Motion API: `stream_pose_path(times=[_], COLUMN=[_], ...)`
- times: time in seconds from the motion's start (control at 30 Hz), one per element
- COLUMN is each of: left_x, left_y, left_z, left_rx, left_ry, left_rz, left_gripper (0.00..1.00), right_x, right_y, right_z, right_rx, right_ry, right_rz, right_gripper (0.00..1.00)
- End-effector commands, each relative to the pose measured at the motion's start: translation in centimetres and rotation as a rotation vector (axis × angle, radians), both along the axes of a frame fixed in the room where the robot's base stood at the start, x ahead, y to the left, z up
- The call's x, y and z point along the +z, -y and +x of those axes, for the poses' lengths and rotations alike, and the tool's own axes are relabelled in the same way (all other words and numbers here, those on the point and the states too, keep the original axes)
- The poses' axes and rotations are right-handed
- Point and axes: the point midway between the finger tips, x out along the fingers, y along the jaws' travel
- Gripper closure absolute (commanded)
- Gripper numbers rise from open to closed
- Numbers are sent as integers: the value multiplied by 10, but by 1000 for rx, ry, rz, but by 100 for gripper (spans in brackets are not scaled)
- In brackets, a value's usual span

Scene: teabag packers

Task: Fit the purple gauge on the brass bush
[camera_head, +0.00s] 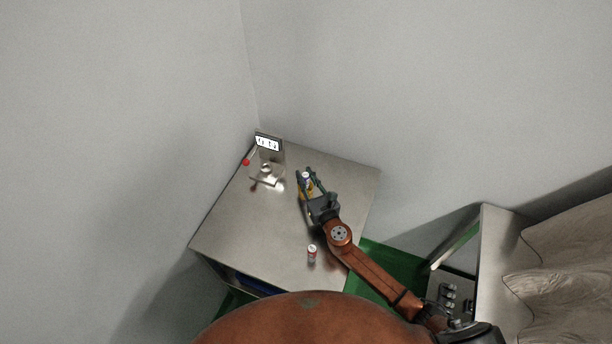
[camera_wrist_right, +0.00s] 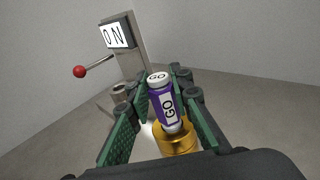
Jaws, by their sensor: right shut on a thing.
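The purple gauge (camera_wrist_right: 164,106), a small cylinder with white end and GO labels, stands between the fingers of my right gripper (camera_wrist_right: 160,87). The gripper is shut on it. In the head view the gauge (camera_head: 306,176) shows between the fingertips of the right gripper (camera_head: 309,177), at the far side of the table. The brass bush (camera_wrist_right: 180,143), a golden ring-like cylinder, is right below the gauge's lower end; it shows partly behind the fingers. I cannot tell whether the gauge is in the bush or just above it. My left gripper is not in view.
A press-like stand with a white sign (camera_head: 267,143) and a red-knobbed lever (camera_head: 246,162) stands at the back left of the grey table (camera_head: 236,222). A red and white cylinder (camera_head: 312,250) stands near the front. The table's left part is clear.

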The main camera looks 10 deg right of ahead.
Motion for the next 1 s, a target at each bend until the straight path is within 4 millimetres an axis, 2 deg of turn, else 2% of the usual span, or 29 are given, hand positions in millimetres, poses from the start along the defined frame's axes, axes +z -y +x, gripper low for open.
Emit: stream_pose_path(times=[0.03,0.3,0.67,0.77,1.0], left_x=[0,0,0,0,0], left_y=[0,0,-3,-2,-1], left_z=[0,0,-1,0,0], left_rx=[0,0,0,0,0], left_ry=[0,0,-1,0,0], left_rz=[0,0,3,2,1], left_gripper=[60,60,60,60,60], right_x=[0,0,0,0,2], right_y=[0,0,1,4,14], right_z=[0,0,-6,-18,-68], right_rx=[0,0,0,0,0], right_ry=[1,1,-1,-2,-3], right_rz=[0,0,0,0,-1], right_gripper=[78,60,60,60,60])
